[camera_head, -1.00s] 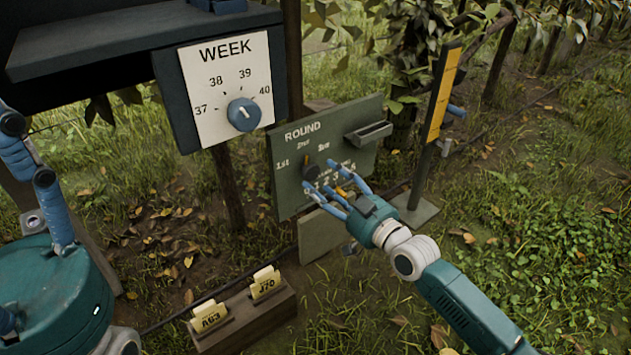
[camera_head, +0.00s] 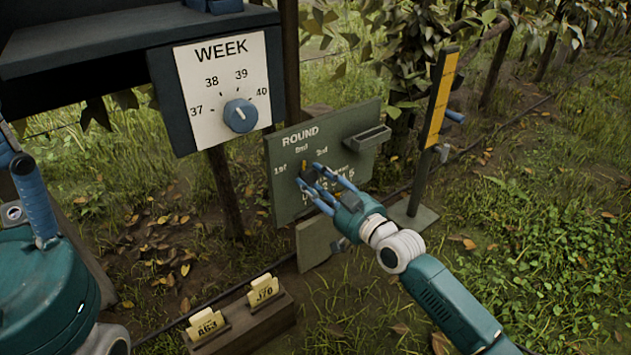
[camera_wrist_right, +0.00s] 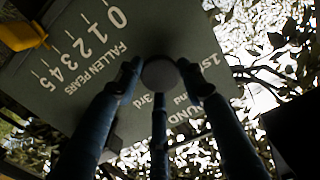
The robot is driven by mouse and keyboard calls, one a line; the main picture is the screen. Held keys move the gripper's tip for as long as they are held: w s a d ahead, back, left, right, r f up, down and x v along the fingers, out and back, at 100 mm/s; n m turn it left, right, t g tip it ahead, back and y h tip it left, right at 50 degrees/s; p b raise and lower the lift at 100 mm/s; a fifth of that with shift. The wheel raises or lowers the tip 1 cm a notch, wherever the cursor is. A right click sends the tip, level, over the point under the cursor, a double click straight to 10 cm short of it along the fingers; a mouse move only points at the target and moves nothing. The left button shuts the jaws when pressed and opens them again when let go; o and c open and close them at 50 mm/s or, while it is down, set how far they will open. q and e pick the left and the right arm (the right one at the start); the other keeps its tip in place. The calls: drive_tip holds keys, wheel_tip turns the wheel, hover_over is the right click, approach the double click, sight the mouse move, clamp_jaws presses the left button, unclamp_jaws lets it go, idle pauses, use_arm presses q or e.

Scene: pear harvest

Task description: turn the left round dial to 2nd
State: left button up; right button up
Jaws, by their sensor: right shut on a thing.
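The ROUND dial is a small dark round knob (camera_head: 305,170) on the grey-green board (camera_head: 284,205), below the labels 1st, 2nd and 3rd. In the right wrist view the knob (camera_wrist_right: 160,72) sits between my right gripper's fingertips (camera_wrist_right: 160,83). My right gripper (camera_head: 311,181) is shut on the knob, with its blue fingers around it. Fingers hide part of the knob in the head view, and I cannot tell which label it points to. My left gripper (camera_head: 36,198) shows only in part at the left edge, close to the camera.
A WEEK panel (camera_head: 205,120) with a blue dial (camera_head: 240,116) stands upper left. A yellow slider (camera_wrist_right: 25,30) is beside the FALLEN PEARS scale. A small tray (camera_head: 368,138) juts from the board. A yellow-striped post (camera_head: 438,100) stands right. A wooden block (camera_head: 240,325) holds two tags.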

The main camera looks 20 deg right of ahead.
drive_tip(key=shift+r+n+p, duration=0.4)
drive_tip(key=shift+r+p, duration=0.05)
drive_tip(key=shift+p, duration=0.1)
drive_tip(key=o, duration=1.1)
drive_tip(key=shift+o, duration=0.2)
drive_tip(key=shift+f, duration=0.15)
drive_tip(key=shift+s+f, duration=0.1)
drive_tip(key=shift+s, duration=0.05)
drive_tip(key=v, duration=1.1)
drive_tip(key=shift+s, duration=0.35)
drive_tip(key=shift+d, duration=0.1)
